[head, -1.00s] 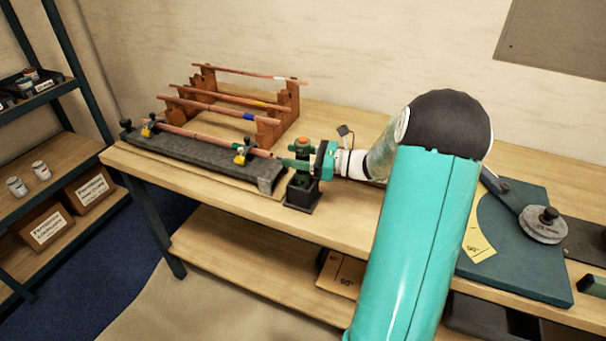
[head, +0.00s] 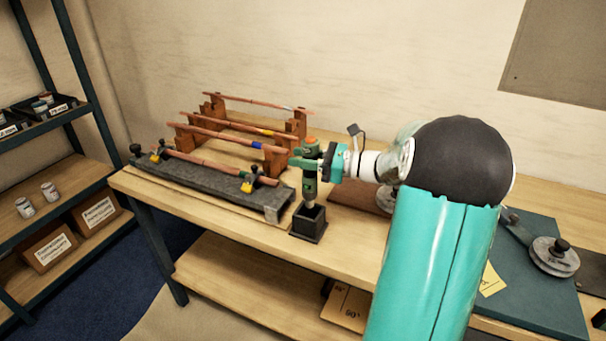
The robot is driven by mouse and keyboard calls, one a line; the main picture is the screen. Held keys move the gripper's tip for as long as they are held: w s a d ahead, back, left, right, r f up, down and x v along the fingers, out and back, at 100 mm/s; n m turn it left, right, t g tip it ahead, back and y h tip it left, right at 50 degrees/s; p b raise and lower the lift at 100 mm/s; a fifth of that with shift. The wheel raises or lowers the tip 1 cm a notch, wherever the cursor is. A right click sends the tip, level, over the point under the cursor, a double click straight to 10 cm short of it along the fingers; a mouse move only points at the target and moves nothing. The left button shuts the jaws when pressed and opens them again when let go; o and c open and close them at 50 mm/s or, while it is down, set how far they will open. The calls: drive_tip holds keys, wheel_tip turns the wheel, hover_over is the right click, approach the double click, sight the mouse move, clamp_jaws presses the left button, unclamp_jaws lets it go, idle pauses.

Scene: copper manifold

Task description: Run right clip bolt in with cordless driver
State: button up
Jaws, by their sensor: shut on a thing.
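The cordless driver (head: 309,186), green and dark with an orange top, stands upright with its nose down at the black square holder (head: 308,228). I cannot tell whether its tip is still inside the holder. My gripper (head: 322,165) is shut on the driver's upper part and comes in from the right. The right clip (head: 247,186), yellow with a dark knob, sits on the grey fixture bar (head: 210,183), left of the driver and apart from it. The left clip (head: 156,156) is at the bar's far end. A copper pipe (head: 205,162) runs through both clips. The bolt itself is too small to make out.
A brown rack (head: 298,125) with several copper pipes stands behind the bar. A teal bending plate (head: 535,275) with a round grey wheel (head: 553,251) lies at the right. A shelf (head: 45,175) with cans and boxes stands at the far left.

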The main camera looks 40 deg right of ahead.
drive_tip(key=shift+r, duration=5.35)
drive_tip(key=shift+w, duration=0.1)
